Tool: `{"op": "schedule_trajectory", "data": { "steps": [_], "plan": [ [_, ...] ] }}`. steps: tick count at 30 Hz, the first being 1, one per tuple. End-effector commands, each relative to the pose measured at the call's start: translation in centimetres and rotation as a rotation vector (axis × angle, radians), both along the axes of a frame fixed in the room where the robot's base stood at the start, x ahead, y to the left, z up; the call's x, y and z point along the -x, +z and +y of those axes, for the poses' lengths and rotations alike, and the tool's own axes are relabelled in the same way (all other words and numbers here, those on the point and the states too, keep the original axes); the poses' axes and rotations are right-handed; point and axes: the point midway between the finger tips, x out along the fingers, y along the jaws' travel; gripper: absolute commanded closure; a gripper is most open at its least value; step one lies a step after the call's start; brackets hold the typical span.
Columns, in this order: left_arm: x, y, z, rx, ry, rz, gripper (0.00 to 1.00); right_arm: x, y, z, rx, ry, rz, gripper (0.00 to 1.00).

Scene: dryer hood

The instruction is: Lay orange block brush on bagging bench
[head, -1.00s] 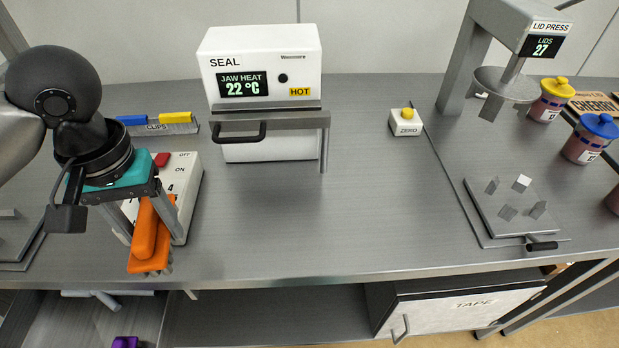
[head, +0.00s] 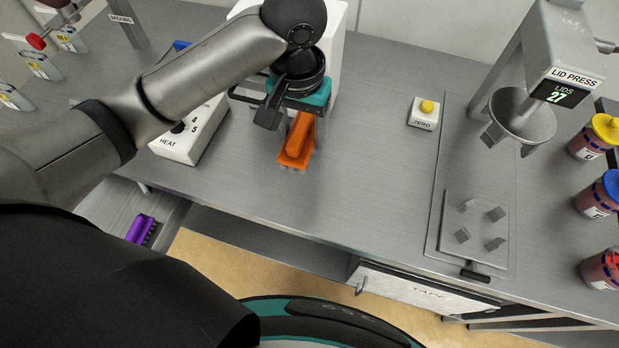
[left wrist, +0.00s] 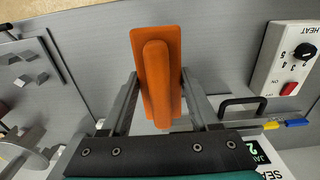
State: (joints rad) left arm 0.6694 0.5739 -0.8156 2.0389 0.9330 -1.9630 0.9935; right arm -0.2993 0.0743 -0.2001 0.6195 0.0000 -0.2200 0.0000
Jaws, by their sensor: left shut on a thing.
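The orange block brush (head: 297,146) is held between the fingers of my left gripper (head: 302,138), over the grey metal bench (head: 375,175) in front of the sealer. In the left wrist view the brush (left wrist: 156,75) is gripped between both fingers, its orange block and raised handle facing the camera. I cannot tell whether its underside touches the bench top. My right gripper is not in view.
The heat control box (head: 188,135) stands left of the brush, and the white sealer (head: 338,45) behind it. A ZERO button box (head: 424,112) and lid press (head: 560,75) stand to the right. A purple brush (head: 141,229) lies in the open drawer.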

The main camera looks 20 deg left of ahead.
Motion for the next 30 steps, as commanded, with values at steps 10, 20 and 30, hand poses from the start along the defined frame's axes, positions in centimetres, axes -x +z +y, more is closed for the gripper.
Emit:
{"op": "schedule_trajectory", "data": {
  "steps": [10,20,30],
  "plan": [
    [0.9,2.4,-1.3,-0.008,0.006,0.019,0.97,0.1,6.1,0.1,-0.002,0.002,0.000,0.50],
    [1.1,-1.9,-1.3,-0.015,0.009,0.025,0.97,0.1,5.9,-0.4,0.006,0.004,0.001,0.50],
    [1.1,-10.8,-1.4,-0.013,0.008,0.023,0.97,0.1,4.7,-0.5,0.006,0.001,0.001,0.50]
  ]
}}
